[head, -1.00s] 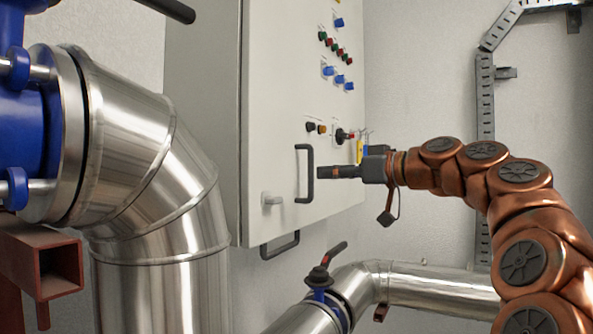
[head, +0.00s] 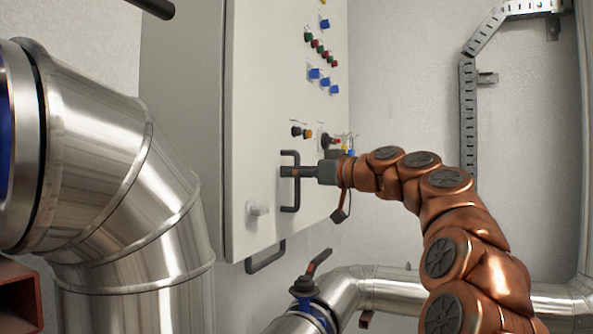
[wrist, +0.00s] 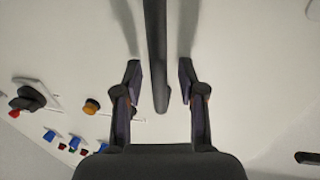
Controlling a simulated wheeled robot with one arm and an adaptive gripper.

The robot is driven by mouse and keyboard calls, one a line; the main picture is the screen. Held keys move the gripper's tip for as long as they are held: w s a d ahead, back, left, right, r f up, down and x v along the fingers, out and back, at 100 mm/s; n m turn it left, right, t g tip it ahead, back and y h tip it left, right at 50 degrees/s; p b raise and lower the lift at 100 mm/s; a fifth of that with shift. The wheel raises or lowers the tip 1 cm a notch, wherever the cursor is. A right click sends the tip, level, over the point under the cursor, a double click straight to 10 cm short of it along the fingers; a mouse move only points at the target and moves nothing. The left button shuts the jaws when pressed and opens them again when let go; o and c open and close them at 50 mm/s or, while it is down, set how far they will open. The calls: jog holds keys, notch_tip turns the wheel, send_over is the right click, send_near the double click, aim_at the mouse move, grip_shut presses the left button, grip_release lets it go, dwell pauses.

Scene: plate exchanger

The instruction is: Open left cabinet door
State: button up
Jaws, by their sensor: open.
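The white cabinet door (head: 260,110) is closed, with colored buttons and knobs on its face. Its black bar handle (head: 290,207) stands upright low on the door. My gripper (head: 284,172) is at the handle in the head view, and its dark fingers overlap the bar. In the wrist view the gripper (wrist: 160,80) is open, with one finger on each side of the handle bar (wrist: 157,40). A visible gap lies between the bar and each finger. The bar's end lies between the fingers in that view. Contact is not visible.
A small grey latch (head: 258,209) sits left of the handle. A second black handle (head: 265,257) is below the cabinet. A large steel pipe (head: 110,170) stands at left, and a valve with a black lever (head: 312,275) is below.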

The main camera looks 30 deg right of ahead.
jog(key=shift+c, duration=0.3)
grip_shut()
dwell(0.4)
